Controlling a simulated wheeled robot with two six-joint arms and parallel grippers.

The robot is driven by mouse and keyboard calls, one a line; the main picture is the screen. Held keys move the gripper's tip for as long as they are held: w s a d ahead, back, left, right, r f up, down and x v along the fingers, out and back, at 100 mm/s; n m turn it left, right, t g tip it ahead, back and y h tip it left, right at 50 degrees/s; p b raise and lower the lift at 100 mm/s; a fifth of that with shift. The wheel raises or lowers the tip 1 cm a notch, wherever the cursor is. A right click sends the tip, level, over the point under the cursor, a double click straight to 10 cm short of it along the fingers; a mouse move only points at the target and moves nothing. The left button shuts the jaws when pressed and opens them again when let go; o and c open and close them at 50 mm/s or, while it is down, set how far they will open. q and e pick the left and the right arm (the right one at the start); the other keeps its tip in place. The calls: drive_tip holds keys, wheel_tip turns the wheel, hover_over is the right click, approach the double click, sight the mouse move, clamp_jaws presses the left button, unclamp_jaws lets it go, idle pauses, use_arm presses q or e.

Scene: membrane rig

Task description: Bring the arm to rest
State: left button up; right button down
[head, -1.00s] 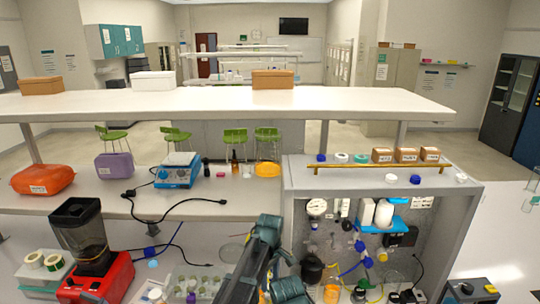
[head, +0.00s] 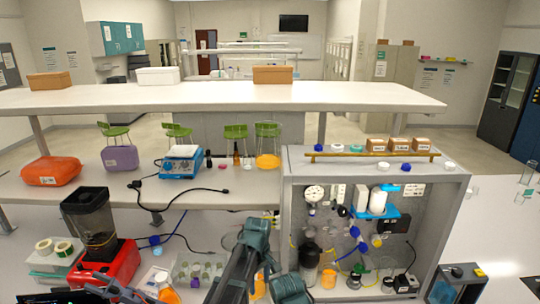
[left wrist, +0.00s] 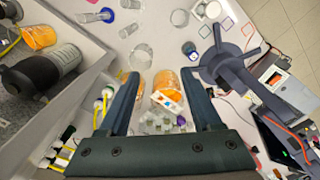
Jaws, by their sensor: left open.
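My left arm (head: 240,272) rises from the bottom centre of the head view, in front of the rig's open cabinet. In the left wrist view my left gripper (left wrist: 160,82) is open, its two dark fingers spread. A glass with orange contents (left wrist: 168,84) shows between the fingers, apparently below them. I see nothing held. The rig cabinet (head: 463,215) stands right of the arm, with a gauge, tubing, a black bottle (head: 310,258) and an orange-filled beaker (head: 328,278) inside. My right gripper does not show.
A red-based blender (head: 105,265) and a tube rack (head: 195,270) stand left of the arm. A blue-topped device (head: 181,162) and an orange bag (head: 52,171) sit farther back. In the wrist view, glassware and a dark round-based stand (left wrist: 228,68) are close to the fingers.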

use_arm(q)
drive_tip(key=s+a+m, duration=0.9)
drive_tip(key=s+a, duration=0.5)
drive_tip(key=s, duration=0.1)
drive_tip(key=s+d+f+m+b, duration=0.1)
drive_tip(key=s+d+f+b, duration=0.1)
drive_tip(key=f+b, duration=0.6)
drive_tip(key=s+d+f+m+b, duration=0.1)
drive_tip(key=s+d+f+b, duration=0.1)
drive_tip(key=d+f+b, duration=0.3)
drive_tip(key=s+d+f+m+y+b, duration=0.1)
drive_tip(key=d+f+b, duration=0.3)
drive_tip(key=f+b, duration=0.7)
drive_tip(key=shift+s+d+f+m, duration=0.1)
drive_tip(key=shift+s+d+m, duration=0.1)
drive_tip(key=shift+s+m, duration=0.25)
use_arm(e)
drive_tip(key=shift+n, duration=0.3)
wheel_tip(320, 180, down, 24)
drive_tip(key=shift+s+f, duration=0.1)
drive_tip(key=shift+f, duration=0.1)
